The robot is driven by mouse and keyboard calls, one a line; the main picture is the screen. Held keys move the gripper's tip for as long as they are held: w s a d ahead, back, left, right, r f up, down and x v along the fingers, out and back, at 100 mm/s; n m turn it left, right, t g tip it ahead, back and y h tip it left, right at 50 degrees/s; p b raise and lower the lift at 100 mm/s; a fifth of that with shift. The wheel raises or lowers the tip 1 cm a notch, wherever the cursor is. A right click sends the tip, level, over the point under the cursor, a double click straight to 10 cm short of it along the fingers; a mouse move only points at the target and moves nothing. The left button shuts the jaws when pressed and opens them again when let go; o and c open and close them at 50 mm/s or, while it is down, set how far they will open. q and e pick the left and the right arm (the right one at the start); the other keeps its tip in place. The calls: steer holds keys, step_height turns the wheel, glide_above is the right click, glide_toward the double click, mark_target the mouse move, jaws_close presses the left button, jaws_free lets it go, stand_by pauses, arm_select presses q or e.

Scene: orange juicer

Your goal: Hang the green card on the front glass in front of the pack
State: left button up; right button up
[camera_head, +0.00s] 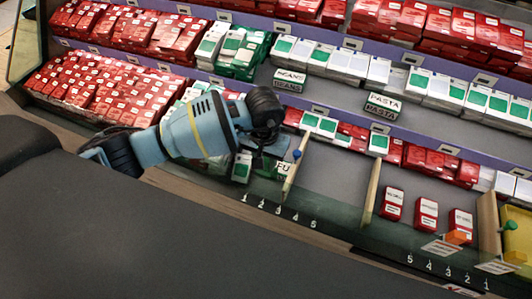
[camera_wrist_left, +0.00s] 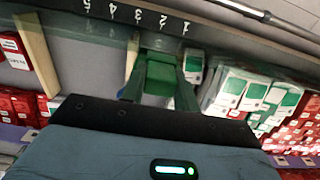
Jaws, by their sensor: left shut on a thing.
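My left gripper (camera_head: 268,160) reaches down into the front bay and is mostly hidden behind its own wrist. The green card (camera_head: 283,168), with white lettering partly covered, shows beside it. In the left wrist view, my left gripper (camera_wrist_left: 160,85) is shut on the green card (camera_wrist_left: 161,72), close to the numbered front glass (camera_wrist_left: 105,12). The front glass (camera_head: 330,232) also runs along the lower edge in the head view. A white and green pack (camera_head: 242,167) stands just left of the gripper, and it also shows in the wrist view (camera_wrist_left: 194,68). My right gripper is not in view.
A wooden divider (camera_head: 296,170) with a blue knob stands right of the gripper; another divider (camera_head: 372,192) stands farther right. Several red packs (camera_head: 426,213) stand at the right.

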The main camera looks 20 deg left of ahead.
arm_select(q)
steer(key=shift+f+b, duration=0.55)
steer(key=shift+f, duration=0.8)
steer(key=shift+f+b, duration=0.35)
steer(key=shift+f, duration=0.3)
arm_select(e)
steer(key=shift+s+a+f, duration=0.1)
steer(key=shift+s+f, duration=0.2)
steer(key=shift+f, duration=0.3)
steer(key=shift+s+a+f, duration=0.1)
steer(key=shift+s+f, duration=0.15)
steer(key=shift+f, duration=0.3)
arm_select(q)
steer(key=o, duration=1)
steer(key=shift+o, duration=0.3)
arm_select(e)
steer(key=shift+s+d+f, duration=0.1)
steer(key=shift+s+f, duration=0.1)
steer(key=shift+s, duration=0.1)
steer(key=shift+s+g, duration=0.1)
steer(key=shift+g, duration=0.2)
